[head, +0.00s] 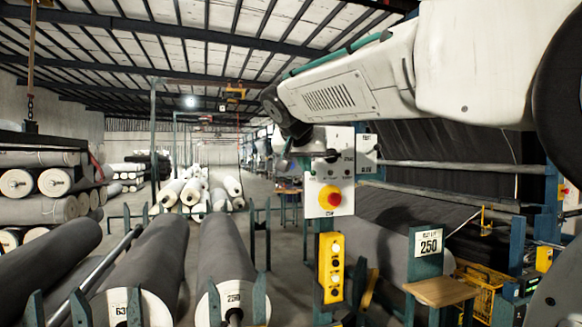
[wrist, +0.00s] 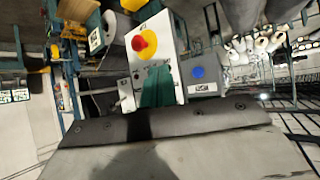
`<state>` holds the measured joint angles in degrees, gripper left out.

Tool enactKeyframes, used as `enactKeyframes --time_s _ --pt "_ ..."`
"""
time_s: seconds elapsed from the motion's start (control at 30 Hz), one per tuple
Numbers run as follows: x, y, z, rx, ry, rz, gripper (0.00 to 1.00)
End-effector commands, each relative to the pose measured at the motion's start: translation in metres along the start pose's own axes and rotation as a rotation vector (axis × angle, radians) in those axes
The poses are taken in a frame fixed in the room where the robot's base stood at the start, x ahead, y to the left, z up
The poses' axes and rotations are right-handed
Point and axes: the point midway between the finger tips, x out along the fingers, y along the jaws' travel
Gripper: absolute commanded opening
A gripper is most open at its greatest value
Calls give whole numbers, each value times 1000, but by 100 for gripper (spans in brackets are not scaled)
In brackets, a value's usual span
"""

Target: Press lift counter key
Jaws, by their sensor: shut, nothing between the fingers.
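The same panel shows tilted in the wrist view (wrist: 152,58). Beside it there, a grey box (wrist: 215,75) carries a round blue button (wrist: 198,72) and a small label too blurred to read. I cannot tell which of these is the lift counter key. My gripper (head: 303,163) is shut and empty, in front of the panel's upper left part. Its teal fingers (wrist: 158,88) overlap the panel in the wrist view; contact cannot be told.
A yellow button box (head: 331,267) hangs below the panel. Large grey rolls (head: 220,245) lie on stands at the left front. A sign reading 250 (head: 428,242) stands above a wooden board (head: 440,291) at the right. An aisle (head: 258,190) runs back behind the rolls.

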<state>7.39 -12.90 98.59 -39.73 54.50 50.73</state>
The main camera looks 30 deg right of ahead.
Motion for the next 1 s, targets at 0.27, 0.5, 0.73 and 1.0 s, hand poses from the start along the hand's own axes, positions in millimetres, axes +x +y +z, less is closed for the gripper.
enactKeyframes --time_s 0.27,0.5,0.73,1.0 --pt "2 -2 0 -2 -2 0 0" --pt "19 -14 -13 -2 -2 -1 0" --pt "43 -31 -29 -3 -4 -1 0" --pt "59 -43 -42 -2 -3 -1 0"
